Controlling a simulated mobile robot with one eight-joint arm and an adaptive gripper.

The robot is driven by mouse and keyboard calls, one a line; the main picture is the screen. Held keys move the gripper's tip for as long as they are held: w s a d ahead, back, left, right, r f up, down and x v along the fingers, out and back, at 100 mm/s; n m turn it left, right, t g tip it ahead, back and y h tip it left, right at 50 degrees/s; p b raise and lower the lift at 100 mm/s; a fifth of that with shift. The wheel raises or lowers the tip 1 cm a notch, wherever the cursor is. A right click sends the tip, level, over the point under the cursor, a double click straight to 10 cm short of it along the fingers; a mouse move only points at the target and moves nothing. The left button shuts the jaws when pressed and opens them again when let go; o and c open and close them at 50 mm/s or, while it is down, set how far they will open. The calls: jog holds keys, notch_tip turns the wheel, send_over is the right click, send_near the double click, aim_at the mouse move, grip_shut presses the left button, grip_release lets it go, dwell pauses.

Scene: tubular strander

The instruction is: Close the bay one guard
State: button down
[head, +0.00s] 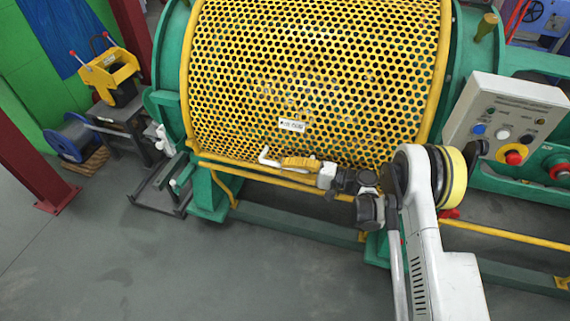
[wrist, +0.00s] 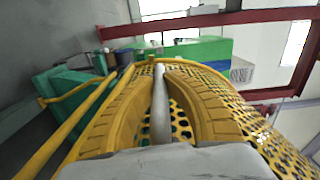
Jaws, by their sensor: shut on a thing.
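The guard (head: 320,75) is a curved yellow perforated panel between green end frames, with a small white label on its front. It reaches down close to a yellow rail in the head view; I cannot tell if it is fully seated. Its pale bar handle (head: 265,157) is near the lower edge. My gripper (head: 284,162) is at this handle, with its yellow fingers shut on it. In the wrist view the grey handle (wrist: 160,105) runs between the two curved fingers, and the perforated guard (wrist: 235,100) is close behind and to the right.
A control box (head: 507,125) with buttons and a red knob stands at the right, near my arm. A yellow rail (head: 505,236) runs along the machine's front. A dark red post (head: 30,165), a blue reel (head: 70,140) and a bench are at left. The front floor (head: 190,270) is clear.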

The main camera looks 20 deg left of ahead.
jog(key=c, duration=1.4)
grip_release()
jog(key=d, duration=1.2)
jog(key=shift+w, duration=0.35)
jog(key=shift+s, duration=0.1)
